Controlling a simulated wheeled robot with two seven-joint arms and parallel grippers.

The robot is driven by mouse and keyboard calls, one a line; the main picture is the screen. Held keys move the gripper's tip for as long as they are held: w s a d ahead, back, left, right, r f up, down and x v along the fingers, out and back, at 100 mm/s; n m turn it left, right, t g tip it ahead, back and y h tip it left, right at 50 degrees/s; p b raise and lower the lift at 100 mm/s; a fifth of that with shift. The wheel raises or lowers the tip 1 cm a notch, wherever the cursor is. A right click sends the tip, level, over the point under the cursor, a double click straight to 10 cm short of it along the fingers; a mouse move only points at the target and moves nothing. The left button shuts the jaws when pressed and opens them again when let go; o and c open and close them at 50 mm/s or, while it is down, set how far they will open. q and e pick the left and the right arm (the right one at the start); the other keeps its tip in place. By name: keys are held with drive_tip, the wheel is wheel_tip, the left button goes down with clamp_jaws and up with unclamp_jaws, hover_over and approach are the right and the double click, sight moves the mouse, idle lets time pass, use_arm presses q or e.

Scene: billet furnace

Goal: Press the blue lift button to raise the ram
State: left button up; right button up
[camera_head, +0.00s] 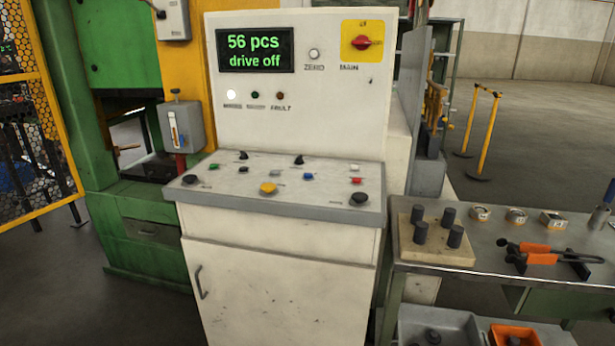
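A small blue button (307,176) sits on the sloping top of the white control console (285,225), right of the middle. Its label is too small to read. The ram is not clearly identifiable. Neither of my grippers is in view, and nothing covers the button.
Other controls surround it: a yellow mushroom button (268,188), a red button (356,181), a green button (214,166) and black knobs. The display (255,50) reads "56 pcs drive off". A workbench (480,262) with tools stands at right, a green machine (95,150) at left.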

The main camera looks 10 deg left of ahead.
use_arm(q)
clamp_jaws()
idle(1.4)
